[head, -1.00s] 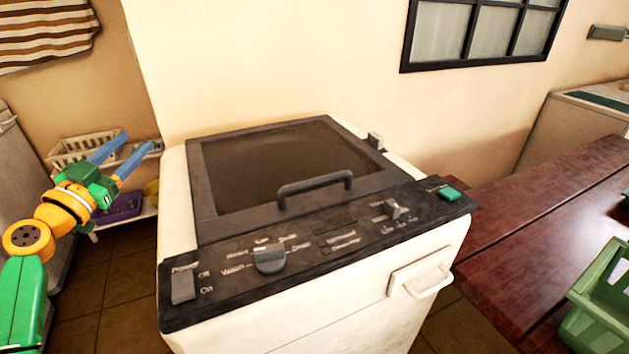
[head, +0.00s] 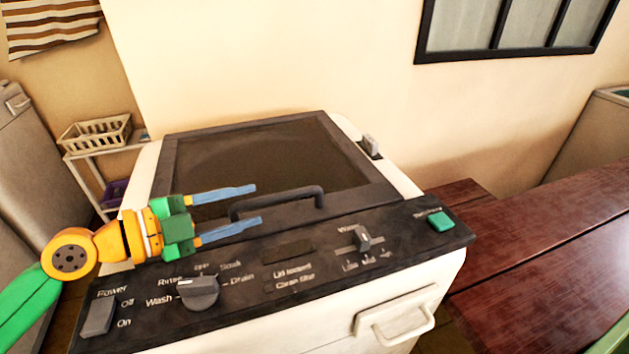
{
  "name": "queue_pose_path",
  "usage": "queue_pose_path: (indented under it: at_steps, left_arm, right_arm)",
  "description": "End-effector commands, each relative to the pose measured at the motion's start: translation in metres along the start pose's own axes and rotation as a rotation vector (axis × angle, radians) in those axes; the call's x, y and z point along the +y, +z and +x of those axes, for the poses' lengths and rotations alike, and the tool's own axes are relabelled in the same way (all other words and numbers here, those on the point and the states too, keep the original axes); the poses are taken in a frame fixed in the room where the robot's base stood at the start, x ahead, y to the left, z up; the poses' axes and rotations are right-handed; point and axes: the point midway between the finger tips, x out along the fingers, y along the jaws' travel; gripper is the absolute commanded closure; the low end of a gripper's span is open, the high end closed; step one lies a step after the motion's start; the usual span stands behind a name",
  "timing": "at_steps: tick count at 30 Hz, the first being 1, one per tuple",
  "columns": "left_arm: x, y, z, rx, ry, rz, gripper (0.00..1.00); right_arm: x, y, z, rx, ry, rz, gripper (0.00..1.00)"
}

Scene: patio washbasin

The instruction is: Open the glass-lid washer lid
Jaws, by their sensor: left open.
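The washer (head: 400,300) stands in the middle of the view, white with a dark control panel. Its glass lid (head: 270,160) is closed and has a dark frame. A dark bar handle (head: 290,193) runs along the lid's front edge. My left gripper (head: 257,204) is open and empty. Its two blue fingers point right over the lid's front left part, their tips near the left end of the handle. I cannot tell whether they touch it. My right gripper is not in view.
A dial (head: 198,292), a power switch (head: 98,316) and a green button (head: 440,221) sit on the panel. A dark red wooden table (head: 560,240) stands at the right. A shelf with a cream basket (head: 97,134) is at the back left. A wall is behind.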

Motion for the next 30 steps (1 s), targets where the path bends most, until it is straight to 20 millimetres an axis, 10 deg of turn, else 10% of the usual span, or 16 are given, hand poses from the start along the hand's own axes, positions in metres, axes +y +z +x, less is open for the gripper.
queue_pose_path:
  at_steps: [15,23,30]
  left_arm:
    - [-0.001,-0.003,0.067,0.002,0.004,-0.001,0.5]
    - [0.002,0.0,0.071,-0.001,0.003,0.002,0.5]
    - [0.002,0.0,0.071,-0.001,0.003,0.001,1.0]
  right_arm:
    - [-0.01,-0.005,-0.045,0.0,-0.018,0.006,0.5]
    - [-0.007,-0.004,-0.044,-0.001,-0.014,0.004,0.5]
    - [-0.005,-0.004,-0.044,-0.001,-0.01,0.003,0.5]
